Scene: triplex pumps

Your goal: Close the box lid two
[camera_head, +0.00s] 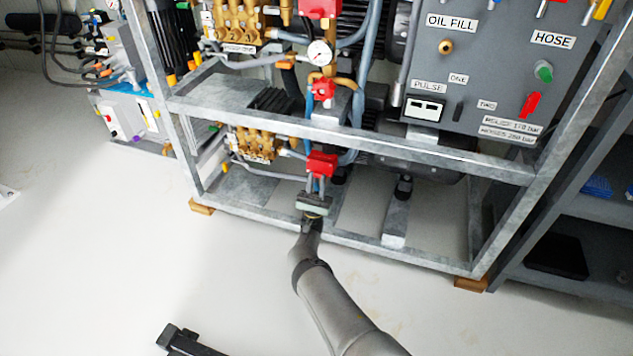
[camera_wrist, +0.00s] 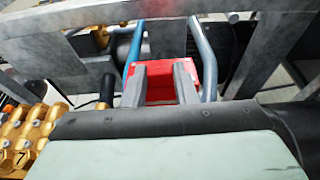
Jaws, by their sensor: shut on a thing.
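A small red box (camera_head: 321,163) sits on the lower level of the metal frame, between hoses, at the middle of the head view. In the wrist view the red box (camera_wrist: 165,92) is straight ahead. My gripper (camera_head: 317,183) reaches up to it from the front and below. Its two grey fingers (camera_wrist: 162,72) lie against the red part, with red showing between and beside them. The gripper is shut on a part of the box. The fingers hide much of the box front, so I cannot tell how far its lid is open. No separate lid labelled two is readable.
The galvanized frame (camera_head: 350,137) has a rail just above the box. A brass pump block (camera_wrist: 32,135) stands left, with hoses (camera_wrist: 205,60) close beside the fingers. Another red box (camera_head: 323,90) is higher up. A grey control panel (camera_head: 480,70) is at right. The floor in front is mostly clear.

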